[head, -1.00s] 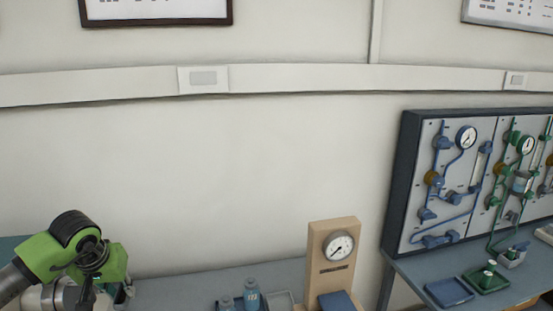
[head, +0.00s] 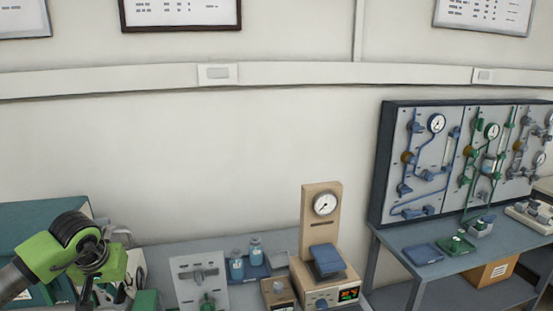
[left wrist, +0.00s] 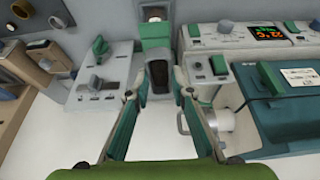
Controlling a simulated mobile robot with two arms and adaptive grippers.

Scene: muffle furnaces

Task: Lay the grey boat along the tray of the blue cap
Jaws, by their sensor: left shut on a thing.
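My left gripper (head: 100,290) is low at the left of the head view, its fingertips partly hidden. In the left wrist view its two green-padded fingers (left wrist: 159,82) are on either side of a small dark grey, long thing, seemingly the grey boat (left wrist: 160,76), and are shut on it. A blue tray (head: 258,271) with two blue bottles (head: 237,267) stands on the bench in the head view. Another flat blue tray (head: 423,254) lies on the right bench. I cannot tell which one is the tray of the blue cap. My right gripper is not in view.
A grey panel with knobs (head: 198,283) and a wooden gauge stand (head: 321,213) stand on the bench. A piped panel (head: 425,160) is at the right. The left wrist view shows a furnace with a red display (left wrist: 265,33) and a teal block (left wrist: 290,110) close by.

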